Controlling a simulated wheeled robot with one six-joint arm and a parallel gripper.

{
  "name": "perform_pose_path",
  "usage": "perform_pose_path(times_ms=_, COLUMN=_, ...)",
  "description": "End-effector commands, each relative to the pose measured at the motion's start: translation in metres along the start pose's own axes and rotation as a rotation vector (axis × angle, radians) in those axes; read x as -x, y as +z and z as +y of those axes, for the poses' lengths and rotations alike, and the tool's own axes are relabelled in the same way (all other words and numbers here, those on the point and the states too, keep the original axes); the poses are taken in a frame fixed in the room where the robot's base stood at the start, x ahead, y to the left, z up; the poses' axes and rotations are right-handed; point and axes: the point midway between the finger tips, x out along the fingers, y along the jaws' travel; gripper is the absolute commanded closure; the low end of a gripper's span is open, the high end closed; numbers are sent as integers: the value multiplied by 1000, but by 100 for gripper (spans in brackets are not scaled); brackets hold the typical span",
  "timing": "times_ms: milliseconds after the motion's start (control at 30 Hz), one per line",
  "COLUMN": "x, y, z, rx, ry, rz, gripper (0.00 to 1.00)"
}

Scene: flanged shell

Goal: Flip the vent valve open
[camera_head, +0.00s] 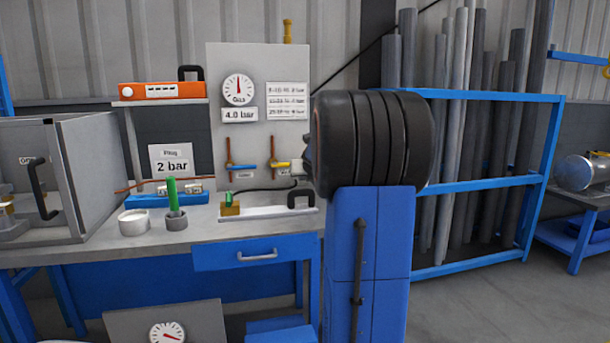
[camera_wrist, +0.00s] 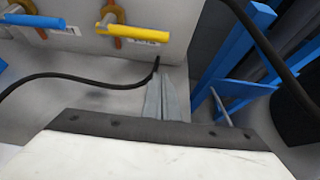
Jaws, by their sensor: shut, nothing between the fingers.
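The vent valve has a yellow lever (camera_head: 282,164) on the upright panel (camera_head: 222,80), set on a vertical copper pipe. In the wrist view the yellow lever (camera_wrist: 134,32) lies roughly level across its pipe, its free end to the right. A small label below it is partly covered. My gripper (camera_wrist: 164,76) is shut and empty, its two grey fingers together. The fingertips are below and slightly right of the lever's free end, apart from it. In the head view my arm hides most of the gripper.
A similar blue lever (camera_wrist: 35,20) sits left of the yellow one. A black cable (camera_wrist: 80,76) curves across the bench and ends near the fingertips. A blue rack (camera_head: 490,185) of grey pipes stands to the right. A gauge (camera_head: 238,89) is above the valves.

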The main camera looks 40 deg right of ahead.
Motion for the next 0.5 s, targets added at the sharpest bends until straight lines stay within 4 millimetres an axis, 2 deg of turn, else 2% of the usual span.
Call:
perform_pose_path(times_ms=33, x=-9, y=-1, z=0, rx=1, ry=0, rz=2, gripper=100)
perform_pose_path(times_ms=300, x=-44, y=-1, z=0, rx=0, ry=0, rz=2, gripper=100)
perform_pose_path(times_ms=500, x=-37, y=18, z=0, rx=2, ry=-1, rz=-2, gripper=100)
